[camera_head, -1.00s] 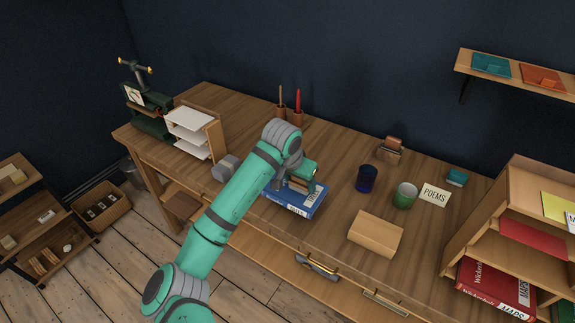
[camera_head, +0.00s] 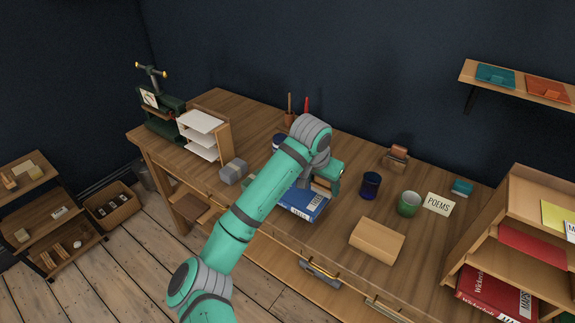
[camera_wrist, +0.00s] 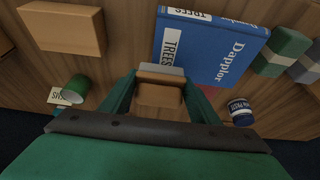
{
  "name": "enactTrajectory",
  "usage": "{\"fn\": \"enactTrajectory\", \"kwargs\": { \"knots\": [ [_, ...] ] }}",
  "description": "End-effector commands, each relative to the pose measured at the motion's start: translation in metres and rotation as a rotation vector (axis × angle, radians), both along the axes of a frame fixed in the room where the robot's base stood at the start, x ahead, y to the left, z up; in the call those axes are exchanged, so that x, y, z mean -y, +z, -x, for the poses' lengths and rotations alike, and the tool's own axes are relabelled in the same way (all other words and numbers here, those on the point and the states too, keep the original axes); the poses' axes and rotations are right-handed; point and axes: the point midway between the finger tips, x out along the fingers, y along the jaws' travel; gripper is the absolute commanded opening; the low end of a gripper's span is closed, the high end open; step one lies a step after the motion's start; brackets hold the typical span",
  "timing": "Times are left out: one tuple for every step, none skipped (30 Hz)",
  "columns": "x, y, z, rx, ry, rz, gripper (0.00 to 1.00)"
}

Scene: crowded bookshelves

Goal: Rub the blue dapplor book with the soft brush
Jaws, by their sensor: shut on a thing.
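The blue Dapplor book (camera_head: 303,204) lies flat on the desk, partly hidden by my arm. In the wrist view the blue book (camera_wrist: 205,45) shows its "TREES" label and "Dapplor" lettering. My gripper (camera_wrist: 160,98) is shut on the soft brush (camera_wrist: 160,92), a wooden block with a pale strip along its far side. In the head view my gripper (camera_head: 326,182) is at the book's right end, and the brush is mostly hidden. In the wrist view the brush overlaps a corner of the book; I cannot tell whether it touches.
A dark blue cup (camera_head: 370,185), a green mug (camera_head: 408,204) and a POEMS card (camera_head: 438,204) stand to the right. A tan block (camera_head: 377,240) lies near the front edge. A grey block (camera_head: 233,171) is left of the book. A paste jar (camera_wrist: 241,111) shows in the wrist view.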

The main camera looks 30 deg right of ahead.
Motion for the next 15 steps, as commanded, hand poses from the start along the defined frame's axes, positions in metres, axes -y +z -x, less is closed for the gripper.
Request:
{"fn": "enactTrajectory", "kwargs": {
  "knots": [
    [0.0,0.005,0.0,0.002,-0.001,0.0,0.35],
    [0.0,0.008,0.0,0.001,0.0,0.001,0.35],
    [-0.001,0.012,-0.001,0.001,0.001,0.002,0.35],
    [-0.001,0.015,-0.001,0.001,0.002,0.002,0.35],
    [-0.002,0.017,-0.001,0.001,0.002,0.002,0.35],
    [-0.002,0.02,-0.001,0.0,0.003,0.001,0.35],
    [-0.003,0.023,-0.002,-0.001,0.004,0.0,0.35],
    [-0.003,0.026,-0.002,0.0,0.005,0.001,0.35],
    [-0.003,0.029,-0.003,0.0,0.006,0.001,0.35],
    [-0.004,0.032,-0.003,0.0,0.006,0.002,0.35],
    [-0.004,0.034,-0.003,0.001,0.008,0.002,0.35],
    [-0.004,0.036,-0.003,0.0,0.008,0.001,0.35],
    [-0.005,0.038,-0.003,0.0,0.008,0.0,0.35],
    [-0.005,0.039,-0.003,0.0,0.008,0.0,0.35],
    [-0.005,0.041,-0.003,0.0,0.009,0.0,0.35]
  ]
}}
